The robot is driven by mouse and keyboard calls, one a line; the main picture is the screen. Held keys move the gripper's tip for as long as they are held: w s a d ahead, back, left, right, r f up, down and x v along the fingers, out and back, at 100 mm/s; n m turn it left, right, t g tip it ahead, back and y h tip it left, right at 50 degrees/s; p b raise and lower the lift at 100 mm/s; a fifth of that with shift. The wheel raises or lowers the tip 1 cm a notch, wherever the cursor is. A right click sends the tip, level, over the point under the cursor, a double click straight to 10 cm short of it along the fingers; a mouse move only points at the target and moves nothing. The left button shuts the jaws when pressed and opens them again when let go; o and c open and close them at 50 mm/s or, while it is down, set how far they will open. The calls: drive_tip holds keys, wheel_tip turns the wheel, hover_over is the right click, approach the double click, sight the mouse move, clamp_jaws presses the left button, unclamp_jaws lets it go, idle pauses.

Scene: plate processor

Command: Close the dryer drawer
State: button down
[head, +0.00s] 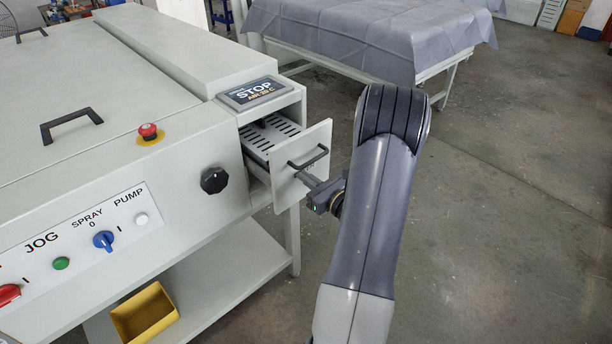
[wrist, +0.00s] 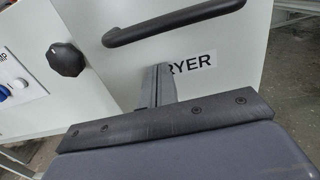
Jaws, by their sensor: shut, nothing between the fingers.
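The dryer drawer (head: 300,165) stands pulled out of the right end of the machine, with its slotted inner tray (head: 270,133) showing. Its white front carries a black bar handle (head: 308,158). In the wrist view the drawer front (wrist: 225,50) fills the upper right, with the handle (wrist: 165,25) above and part of the label "RYER" (wrist: 194,62) below it. My gripper (head: 305,176) is shut and empty, at the drawer front just below the handle. In the wrist view its fingers (wrist: 157,72) point at the front beside the label and hide its first letter. I cannot tell whether they touch.
A black knob (head: 214,180) and a red emergency button (head: 148,131) are on the machine left of the drawer. A yellow bin (head: 145,314) sits on the lower shelf. A cloth-covered table (head: 365,35) stands behind. The floor at the right is clear.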

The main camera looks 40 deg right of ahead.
drive_tip(key=shift+w, duration=0.2)
drive_tip(key=w+b, duration=0.1)
drive_tip(key=w, duration=0.3)
drive_tip(key=w+b, duration=0.2)
drive_tip(key=w, duration=0.3)
drive_tip(key=w+a+b, duration=0.1)
drive_tip(key=w, duration=0.3)
drive_tip(key=shift+w+f+b, duration=0.1)
drive_tip(key=shift+w+b, duration=0.05)
drive_tip(key=shift+b, duration=0.15)
drive_tip(key=shift+r, duration=0.3)
